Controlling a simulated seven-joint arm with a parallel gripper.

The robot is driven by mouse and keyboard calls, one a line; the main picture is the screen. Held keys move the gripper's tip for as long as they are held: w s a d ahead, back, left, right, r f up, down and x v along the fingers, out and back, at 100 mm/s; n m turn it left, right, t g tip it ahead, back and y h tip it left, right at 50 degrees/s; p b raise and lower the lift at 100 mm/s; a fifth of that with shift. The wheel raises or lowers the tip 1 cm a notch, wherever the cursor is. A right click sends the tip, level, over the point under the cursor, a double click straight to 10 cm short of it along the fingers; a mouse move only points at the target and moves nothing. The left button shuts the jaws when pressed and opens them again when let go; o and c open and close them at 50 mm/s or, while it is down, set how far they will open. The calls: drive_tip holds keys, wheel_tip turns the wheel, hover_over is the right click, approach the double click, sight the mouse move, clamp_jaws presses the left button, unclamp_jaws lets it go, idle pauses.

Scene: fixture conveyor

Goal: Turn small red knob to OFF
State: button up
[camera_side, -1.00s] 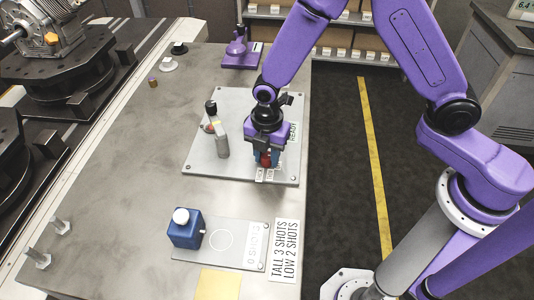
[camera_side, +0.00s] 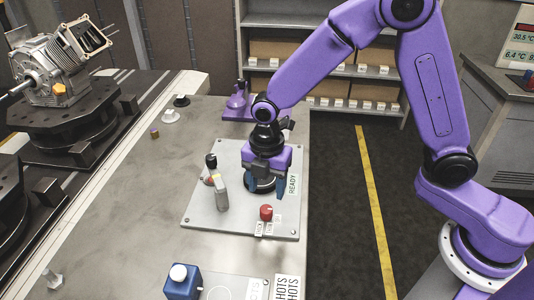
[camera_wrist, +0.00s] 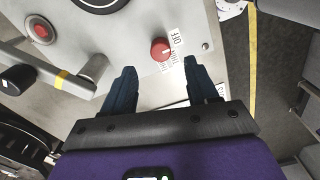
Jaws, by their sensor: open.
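The small red knob (camera_side: 266,212) stands near the front right of the grey panel (camera_side: 200,215), with small white labels beside it. In the wrist view the red knob (camera_wrist: 160,49) shows beside a label reading OFF (camera_wrist: 177,40); a second label is partly visible beside it. I cannot make out which way the knob points. My gripper (camera_side: 265,188) is above the panel, farther back than the knob and apart from it. In the wrist view my gripper's fingers (camera_wrist: 159,68) are spread and empty, with the knob showing beyond the gap.
A grey lever (camera_side: 221,193) with a black grip stands left of my gripper. A red button (camera_wrist: 40,29) is near it. A READY label (camera_side: 292,184) marks the panel's right side. A blue box with a white button (camera_side: 182,284) stands in front. The left tabletop is mostly clear.

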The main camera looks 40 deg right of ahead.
wheel_tip(320, 180, up, 9)
idle(0.3)
drive_tip(key=shift+s+d+r, duration=0.1)
drive_tip(key=s+d+m, duration=0.5)
drive_tip(key=s+d, duration=0.3)
drive_tip(key=s, duration=0.3)
drive_tip(key=s+d+m, duration=0.6)
drive_tip(key=s+d, duration=0.2)
drive_tip(key=s, duration=0.4)
drive_tip(key=shift+s+m, duration=0.15)
drive_tip(key=shift+m, duration=0.15)
drive_tip(key=shift+r, duration=0.1)
idle(0.7)
